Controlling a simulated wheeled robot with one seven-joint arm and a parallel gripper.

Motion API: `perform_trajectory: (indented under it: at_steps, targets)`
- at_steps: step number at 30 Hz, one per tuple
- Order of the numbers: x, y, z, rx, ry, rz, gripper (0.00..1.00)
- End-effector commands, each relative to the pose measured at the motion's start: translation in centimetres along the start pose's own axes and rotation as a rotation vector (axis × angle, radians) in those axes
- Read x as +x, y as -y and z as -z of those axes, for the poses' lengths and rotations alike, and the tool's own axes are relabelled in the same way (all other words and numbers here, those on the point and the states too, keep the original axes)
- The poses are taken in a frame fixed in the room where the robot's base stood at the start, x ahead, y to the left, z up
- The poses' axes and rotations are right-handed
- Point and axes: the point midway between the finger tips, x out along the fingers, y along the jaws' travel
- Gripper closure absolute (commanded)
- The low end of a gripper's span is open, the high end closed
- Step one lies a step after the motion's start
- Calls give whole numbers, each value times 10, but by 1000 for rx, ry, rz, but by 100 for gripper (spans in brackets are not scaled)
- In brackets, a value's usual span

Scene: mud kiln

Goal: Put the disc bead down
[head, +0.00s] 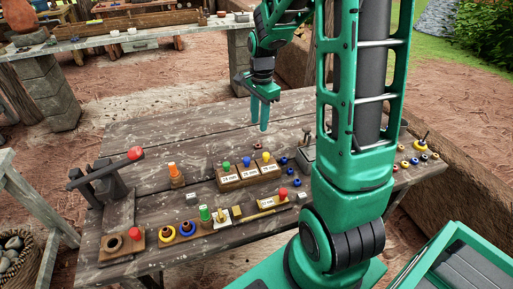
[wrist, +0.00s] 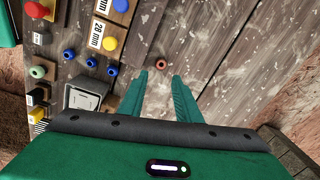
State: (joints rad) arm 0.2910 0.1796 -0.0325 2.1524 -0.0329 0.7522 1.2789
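A small reddish-brown ring-shaped bead (wrist: 161,63), which may be the disc bead, shows in the wrist view just beyond the gap between my fingertips. It appears to lie on the dark plank table (wrist: 225,55), apart from both fingers. In the head view my gripper (head: 260,122) points down above the back half of the table, left of my green column.
Blocks marked in mm with coloured knobs (head: 248,172) stand mid-table, with blue beads (wrist: 110,70) and a grey box (wrist: 84,97) nearby. A red-handled tool (head: 135,153) stands left. The back planks (head: 190,125) are clear.

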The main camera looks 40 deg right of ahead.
Motion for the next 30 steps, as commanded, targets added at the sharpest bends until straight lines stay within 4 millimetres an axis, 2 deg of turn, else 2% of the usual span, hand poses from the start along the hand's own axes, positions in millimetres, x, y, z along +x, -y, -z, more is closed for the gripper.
perform_trajectory:
  at_steps: [9,17,24,30]
  targets:
    - [44,0,1,9,2,-3,70]
    - [61,1,1,8,1,-3,70]
    - [94,4,1,8,1,-4,70]
    - [106,4,1,8,0,-1,70]
